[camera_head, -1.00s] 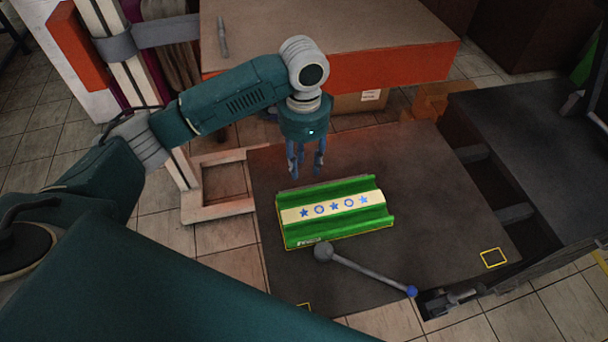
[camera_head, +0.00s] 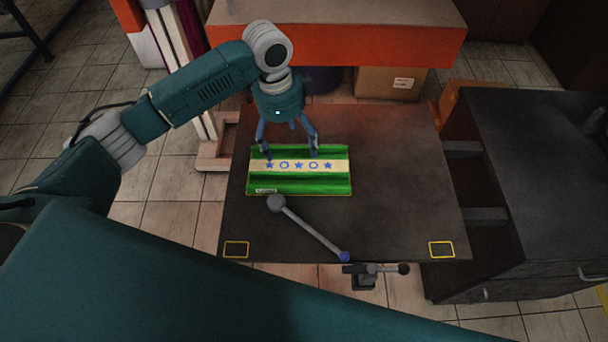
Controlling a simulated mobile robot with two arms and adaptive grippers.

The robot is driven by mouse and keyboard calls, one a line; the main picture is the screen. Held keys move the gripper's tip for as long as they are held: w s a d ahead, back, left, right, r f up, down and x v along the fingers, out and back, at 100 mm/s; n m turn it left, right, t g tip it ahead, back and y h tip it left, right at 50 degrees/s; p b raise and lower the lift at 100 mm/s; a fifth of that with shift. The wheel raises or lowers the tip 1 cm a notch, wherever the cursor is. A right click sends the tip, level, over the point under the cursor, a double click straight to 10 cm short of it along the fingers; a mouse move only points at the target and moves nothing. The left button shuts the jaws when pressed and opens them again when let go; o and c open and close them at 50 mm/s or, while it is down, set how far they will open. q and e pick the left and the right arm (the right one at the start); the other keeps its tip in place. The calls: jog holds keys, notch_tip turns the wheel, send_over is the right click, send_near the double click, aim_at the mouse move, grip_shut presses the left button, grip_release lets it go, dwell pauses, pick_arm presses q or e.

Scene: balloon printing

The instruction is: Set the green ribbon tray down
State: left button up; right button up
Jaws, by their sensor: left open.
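The green ribbon tray (camera_head: 300,184) lies flat on the dark work table (camera_head: 390,190), near its left-middle part. A cream ribbon (camera_head: 299,166) with blue stars and rings runs along it. My left gripper (camera_head: 291,153) is open, with its fingers spread wide and pointing down at the tray's far edge. The fingertips overlap the tray's far side in the picture; whether they touch it I cannot tell. My right gripper is not in view.
A grey lever with a ball end (camera_head: 310,228) and blue knob lies just in front of the tray. Yellow-outlined squares (camera_head: 441,249) mark the near corners. A dark cabinet (camera_head: 530,180) stands at right, an orange-edged table (camera_head: 340,45) behind. The table's right half is clear.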

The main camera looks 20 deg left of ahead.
pick_arm(q)
send_over(298, 170)
jog(key=a, duration=0.2)
jog(key=f, duration=0.5)
jog(key=shift+w+p, duration=0.2)
jog(key=shift+p, duration=0.2)
jog(key=shift+f, duration=0.3)
jog(key=shift+d+f, duration=0.2)
jog(key=shift+d, duration=0.1)
jog(key=f+p, duration=0.1)
jog(key=f, duration=0.1)
jog(key=d+f+p, duration=0.1)
jog(key=f, duration=0.1)
jog(key=shift+s+d+f, duration=0.1)
jog(key=shift+d, duration=0.1)
jog(key=shift+f, duration=0.3)
jog(key=shift+s, duration=0.1)
jog(key=c, duration=1.5)
jog(key=shift+c, duration=0.7)
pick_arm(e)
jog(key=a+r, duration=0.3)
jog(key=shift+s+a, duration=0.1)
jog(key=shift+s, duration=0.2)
